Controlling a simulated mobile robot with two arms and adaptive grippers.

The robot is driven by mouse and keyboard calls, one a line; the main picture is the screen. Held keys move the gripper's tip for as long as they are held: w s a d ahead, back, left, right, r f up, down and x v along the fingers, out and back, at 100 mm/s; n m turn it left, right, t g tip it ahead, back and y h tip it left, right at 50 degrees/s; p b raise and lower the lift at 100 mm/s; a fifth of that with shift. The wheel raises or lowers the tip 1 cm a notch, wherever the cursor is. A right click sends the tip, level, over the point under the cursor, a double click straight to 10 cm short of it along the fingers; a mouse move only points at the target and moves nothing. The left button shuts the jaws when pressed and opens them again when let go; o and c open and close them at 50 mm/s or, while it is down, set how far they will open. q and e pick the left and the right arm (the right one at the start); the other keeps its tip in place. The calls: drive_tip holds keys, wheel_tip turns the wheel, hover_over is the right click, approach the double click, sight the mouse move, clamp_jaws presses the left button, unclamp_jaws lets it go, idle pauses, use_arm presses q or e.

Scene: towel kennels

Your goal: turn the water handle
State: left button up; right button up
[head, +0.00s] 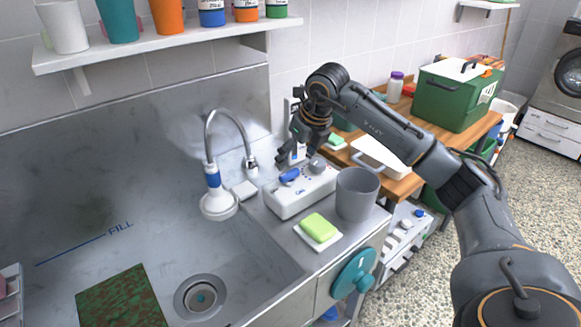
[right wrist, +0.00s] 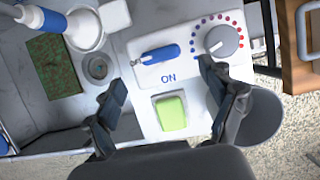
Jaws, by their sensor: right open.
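A white control box (head: 300,193) stands on the ledge right of the sink. On it are a blue lever handle (head: 289,175) and a round grey knob (head: 318,164). In the right wrist view the blue handle (right wrist: 160,54) lies nearly level above the word "ON", and the grey knob (right wrist: 223,40) has an arc of blue to red dots. My right gripper (head: 289,152) is open and empty, above and behind the box, apart from the handle. In the right wrist view its fingers are spread below the handle. My left gripper is not in view.
A grey cup (head: 358,193) and a green sponge (head: 320,227) on a white dish stand close to the box. The faucet (head: 213,160) rises left of it. A shelf (head: 165,45) with cups hangs above the sink (head: 110,245).

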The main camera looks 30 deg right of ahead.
sight(290, 172)
drive_tip(key=x, duration=0.6)
drive_tip(key=shift+p, duration=0.35)
drive_tip(key=shift+f, duration=0.15)
drive_tip(key=shift+c, duration=0.4)
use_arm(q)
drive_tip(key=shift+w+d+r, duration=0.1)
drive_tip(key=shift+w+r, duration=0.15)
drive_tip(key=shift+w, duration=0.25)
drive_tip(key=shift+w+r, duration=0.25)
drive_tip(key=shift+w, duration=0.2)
use_arm(e)
drive_tip(key=c, duration=1.1)
